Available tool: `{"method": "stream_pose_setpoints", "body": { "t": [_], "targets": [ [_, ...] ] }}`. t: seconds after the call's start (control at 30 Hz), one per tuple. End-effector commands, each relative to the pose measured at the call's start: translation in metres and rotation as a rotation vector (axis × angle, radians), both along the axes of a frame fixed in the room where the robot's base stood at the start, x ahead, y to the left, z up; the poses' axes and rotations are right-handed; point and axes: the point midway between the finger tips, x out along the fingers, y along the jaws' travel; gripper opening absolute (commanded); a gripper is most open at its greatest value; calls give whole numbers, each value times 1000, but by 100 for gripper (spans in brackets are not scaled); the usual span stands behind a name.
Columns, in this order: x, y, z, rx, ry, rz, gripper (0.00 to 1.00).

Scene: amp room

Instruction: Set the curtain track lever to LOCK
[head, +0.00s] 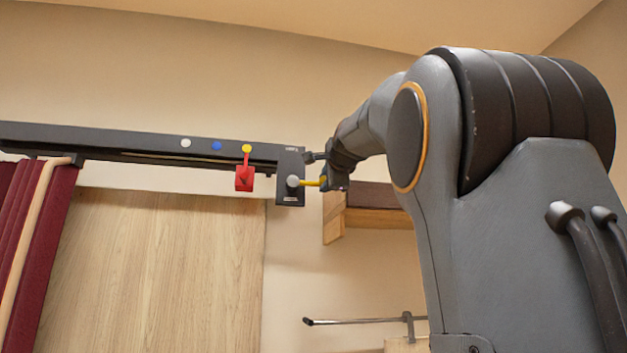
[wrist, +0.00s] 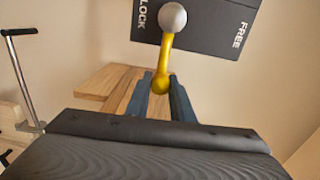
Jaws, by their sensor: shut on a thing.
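The lever is a yellow bar (head: 312,183) on a round grey hub (head: 292,182), mounted on the dark end plate (head: 291,162) of the curtain track. In the head view it points right, roughly level. In the wrist view the yellow lever (wrist: 166,55) hangs from its hub (wrist: 172,17), with LOCK (wrist: 141,14) printed on the left and FREE (wrist: 239,35) on the right. The lever points between the two words. My gripper (wrist: 158,98) is shut on the lever's rounded yellow end; its exact contact is partly hidden. It also shows in the head view (head: 328,175).
The dark track (head: 130,140) runs left, with a red block (head: 244,178) hanging under a yellow knob. A maroon curtain (head: 30,240) hangs at far left beside a wooden panel (head: 165,260). A wooden shelf (head: 375,217) and a metal rail (head: 360,321) are below my gripper.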

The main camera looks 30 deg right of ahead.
Motion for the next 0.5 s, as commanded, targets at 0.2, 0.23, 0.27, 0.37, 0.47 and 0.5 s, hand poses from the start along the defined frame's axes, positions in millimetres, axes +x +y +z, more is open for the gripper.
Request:
{"method": "stream_pose_setpoints", "body": {
  "t": [0.2,0.23,0.27,0.37,0.47,0.5],
  "targets": [
    [-1,-3,-2,10,-1,-4,0],
    [-1,-3,-2,10,-1,-4,0],
    [-1,-3,-2,10,-1,-4,0],
    [-1,-2,-2,11,0,-3,0],
    [0,-2,-3,10,1,-3,27],
    [0,-2,-2,10,1,-2,34]
  ]
}}
